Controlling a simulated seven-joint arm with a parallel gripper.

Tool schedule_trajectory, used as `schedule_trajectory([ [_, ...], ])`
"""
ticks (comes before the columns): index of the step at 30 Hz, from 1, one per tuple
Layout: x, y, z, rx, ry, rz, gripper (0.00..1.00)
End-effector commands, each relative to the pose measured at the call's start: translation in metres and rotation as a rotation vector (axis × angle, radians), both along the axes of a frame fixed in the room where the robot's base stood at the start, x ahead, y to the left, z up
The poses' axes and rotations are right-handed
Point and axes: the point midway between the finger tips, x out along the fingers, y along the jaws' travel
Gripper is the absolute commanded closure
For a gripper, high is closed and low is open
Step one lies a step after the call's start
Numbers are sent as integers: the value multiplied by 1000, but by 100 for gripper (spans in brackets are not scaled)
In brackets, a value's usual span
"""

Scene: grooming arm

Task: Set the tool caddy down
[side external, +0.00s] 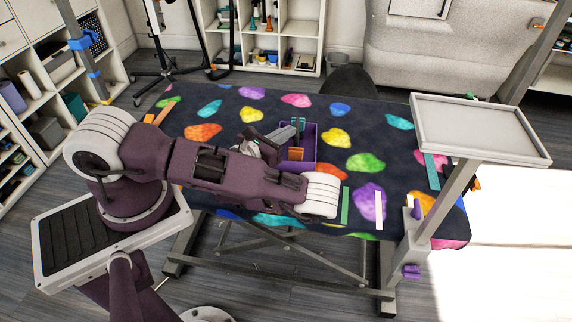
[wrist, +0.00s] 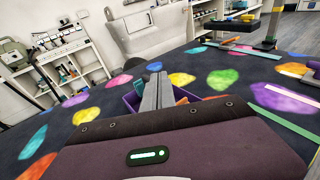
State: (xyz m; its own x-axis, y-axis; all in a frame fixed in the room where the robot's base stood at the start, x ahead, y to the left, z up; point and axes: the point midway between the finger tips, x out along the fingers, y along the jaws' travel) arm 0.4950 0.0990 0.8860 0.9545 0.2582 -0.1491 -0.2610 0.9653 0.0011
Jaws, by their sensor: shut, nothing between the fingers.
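The tool caddy (side external: 311,137) is a purple open box with orange and grey-teal items in it. It appears upright on the dark, colour-spotted table cover (side external: 345,220), right of my gripper. My gripper (side external: 284,134) reaches to the caddy's left side, partly hidden by my arm. In the wrist view, my two grey fingers (wrist: 157,88) are together, with nothing seen between them. The caddy (wrist: 131,100) shows behind the fingers, which hide its middle. Whether the fingers touch it cannot be told.
A grey tray (side external: 480,128) on a post stands over the table's right end. Green and white strips (side external: 379,210) lie near the front edge. Orange strips (side external: 160,112) lie at the back left. The cover right of the caddy is mostly clear.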

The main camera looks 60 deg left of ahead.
Motion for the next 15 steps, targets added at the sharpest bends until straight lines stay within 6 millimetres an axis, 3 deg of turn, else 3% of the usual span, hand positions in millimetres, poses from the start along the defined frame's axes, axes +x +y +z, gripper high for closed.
schedule_trajectory([
  [9, 0, 0, 4, -1, 0, 0, 100],
  [13, 0, 0, 4, -1, 0, 0, 76],
  [15, 0, 0, 4, -1, 0, 0, 75],
])
